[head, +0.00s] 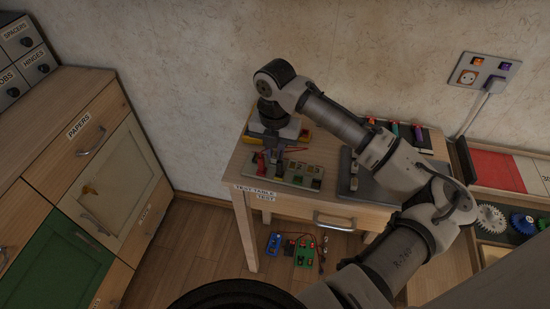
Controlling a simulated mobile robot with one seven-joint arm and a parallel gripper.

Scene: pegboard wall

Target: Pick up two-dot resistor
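My gripper (275,147) points down over the left part of the test table, just above a grey board (283,182). The fingers are small and dark here, so I cannot tell whether they are open or whether they hold anything. The board carries several small parts, with a red one (261,163) at its left and dark and pale blocks (305,170) at its right. I cannot make out dots on any part, so I cannot tell which is the two-dot resistor. My gripper and wrist hide part of the board's back side.
The wooden table (234,166) bears a second dark board (347,180) beside my arm and several coloured handles (405,131) at the back right. Green (305,255) and blue (274,243) circuit boards show below the table. A cabinet (95,160) stands left, with bare floor between.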

